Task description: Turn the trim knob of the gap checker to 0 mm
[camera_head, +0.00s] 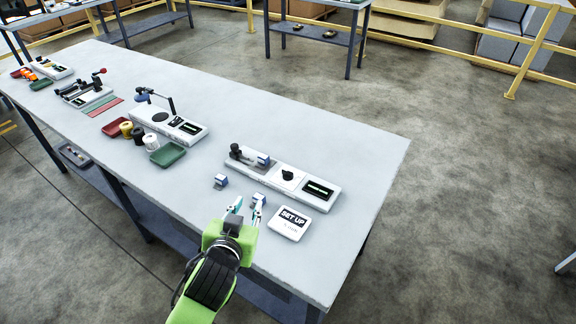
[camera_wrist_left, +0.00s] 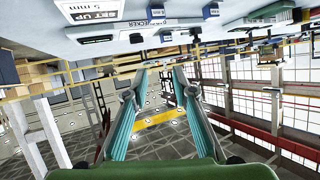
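The gap checker (camera_head: 270,177) is a long pale unit near the right end of the table. Its black trim knob (camera_head: 287,175) sits on a white dial plate, between a dark clamp-like part with a blue-and-white block and a dark display window (camera_head: 319,189). I cannot read the knob's setting. My left gripper (camera_head: 248,203) is in front of the unit at the near table edge, apart from the knob. In the left wrist view its two teal fingers (camera_wrist_left: 160,72) are spread with nothing between them. The checker's lettered side (camera_wrist_left: 150,23) shows there. My right gripper is not in view.
A "SET UP" card (camera_head: 291,223) lies right of my gripper; in the wrist view it seems to read 5 mm. Small blue-and-white blocks (camera_head: 221,181) lie near the gripper. Other devices and trays (camera_head: 167,155) stand farther left. The table's right end is clear.

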